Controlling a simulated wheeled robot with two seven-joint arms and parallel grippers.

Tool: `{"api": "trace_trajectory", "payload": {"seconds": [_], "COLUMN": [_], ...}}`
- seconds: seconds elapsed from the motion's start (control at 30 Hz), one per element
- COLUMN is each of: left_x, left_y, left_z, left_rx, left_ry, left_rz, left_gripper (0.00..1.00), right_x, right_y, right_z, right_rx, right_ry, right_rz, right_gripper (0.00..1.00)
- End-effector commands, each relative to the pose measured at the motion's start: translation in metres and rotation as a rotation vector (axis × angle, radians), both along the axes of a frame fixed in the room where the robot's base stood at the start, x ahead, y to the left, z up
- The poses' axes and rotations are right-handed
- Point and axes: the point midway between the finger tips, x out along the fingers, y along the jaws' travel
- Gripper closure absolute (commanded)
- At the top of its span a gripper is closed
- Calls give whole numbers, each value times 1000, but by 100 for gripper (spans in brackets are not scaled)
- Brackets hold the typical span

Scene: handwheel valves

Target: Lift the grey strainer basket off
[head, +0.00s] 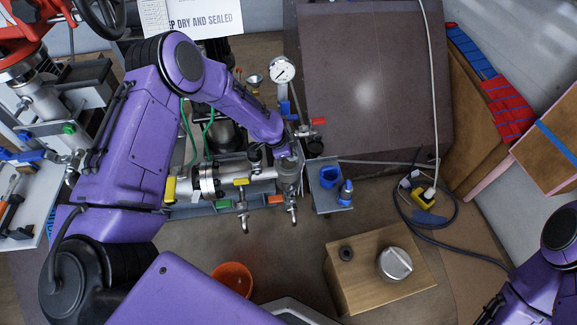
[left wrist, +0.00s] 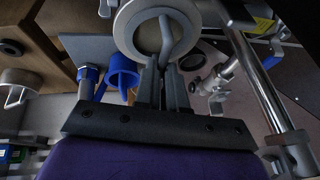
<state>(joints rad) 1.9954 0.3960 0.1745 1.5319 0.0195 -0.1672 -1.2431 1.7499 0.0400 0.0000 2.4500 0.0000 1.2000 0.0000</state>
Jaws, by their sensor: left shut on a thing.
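In the head view my left gripper (head: 289,152) is over the upright grey strainer body (head: 288,180) at the right end of the pipe. The gripper and arm hide most of the basket there, and I cannot tell how deep it sits. My right gripper is out of view; only part of that arm shows.
A wooden block (head: 350,285) carries a silver knobbed cover (head: 394,264) and a black ring (head: 346,253). A grey tray (head: 326,202) with blue parts stands right of the strainer. A pressure gauge (head: 282,70) rises behind. An orange bowl (head: 232,278) is in front.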

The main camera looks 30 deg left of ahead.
Motion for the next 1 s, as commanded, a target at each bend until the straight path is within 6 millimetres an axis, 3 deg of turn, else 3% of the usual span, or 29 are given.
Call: {"api": "trace_trajectory", "payload": {"seconds": [0.2,0.6,1.0], "left_x": [0,1,0], "left_y": [1,0,0], "left_z": [6,92,131], "left_rx": [1,0,0], "left_ry": [-2,-3,0], "left_rz": [1,-1,0], "left_gripper": [100,100,100], "right_x": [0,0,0], "right_y": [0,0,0], "right_z": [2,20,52], "right_rx": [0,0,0], "right_ry": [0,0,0], "right_rz": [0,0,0], "right_gripper": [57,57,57]}}
